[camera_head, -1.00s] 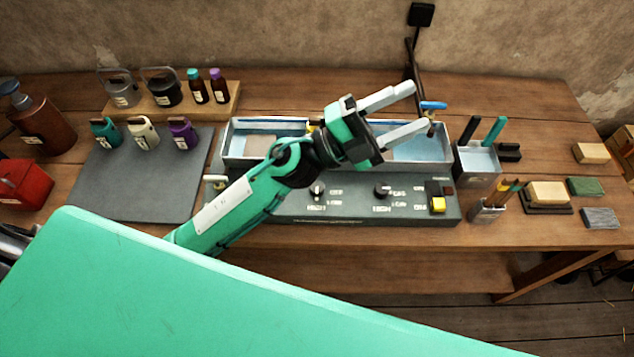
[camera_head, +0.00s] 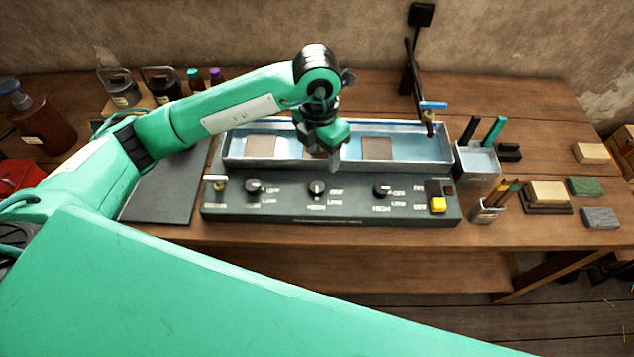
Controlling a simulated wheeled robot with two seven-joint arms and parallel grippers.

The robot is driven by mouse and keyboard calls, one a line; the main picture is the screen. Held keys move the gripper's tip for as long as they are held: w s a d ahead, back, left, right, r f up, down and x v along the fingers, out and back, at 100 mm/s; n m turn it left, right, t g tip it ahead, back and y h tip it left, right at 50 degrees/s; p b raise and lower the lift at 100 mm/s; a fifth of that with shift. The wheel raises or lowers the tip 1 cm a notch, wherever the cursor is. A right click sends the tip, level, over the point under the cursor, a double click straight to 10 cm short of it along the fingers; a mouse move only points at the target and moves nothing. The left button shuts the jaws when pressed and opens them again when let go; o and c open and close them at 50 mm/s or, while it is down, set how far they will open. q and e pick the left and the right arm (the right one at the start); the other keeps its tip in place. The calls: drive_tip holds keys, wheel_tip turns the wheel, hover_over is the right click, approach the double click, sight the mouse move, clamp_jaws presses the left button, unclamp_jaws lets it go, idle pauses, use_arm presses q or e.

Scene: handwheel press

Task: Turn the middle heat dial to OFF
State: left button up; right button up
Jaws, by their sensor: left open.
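The middle heat dial (camera_head: 317,188) is a black knob on the front panel of the grey unit (camera_head: 290,214). Labels OFF, LOW and HIGH stand to its right and below it. A light mark shows on the knob's lower side, toward HIGH, but it is small. My left gripper (camera_head: 335,166) hangs pointing down over the tray, just behind and above the middle dial, apart from it. It is open, seen nearly edge-on, with no object visible in it. The left dial (camera_head: 254,187) and right dial (camera_head: 382,190) sit on either side. My right gripper is out of view.
The blue-lined metal tray (camera_head: 440,150) with square brown pads is behind the panel. A yellow button (camera_head: 438,205) and a blue-handled tap (camera_head: 432,106) are at the right. A brush holder (camera_head: 487,211) stands beside the unit. My green body covers the lower left.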

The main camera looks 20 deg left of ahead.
sight(317, 186)
use_arm(q)
drive_tip(key=shift+y, duration=0.3)
drive_tip(key=f+p, duration=0.1)
drive_tip(key=f, duration=0.3)
drive_tip(key=f+p, duration=0.2)
drive_tip(key=f, duration=0.2)
drive_tip(key=a+f+p, duration=0.1)
drive_tip(key=f, duration=0.3)
drive_tip(key=shift+w+f+p, duration=0.15)
drive_tip(key=shift+f+p, duration=0.15)
drive_tip(key=shift+f, duration=0.5)
drive_tip(key=c, duration=1)
drive_tip(key=shift+o, duration=0.2)
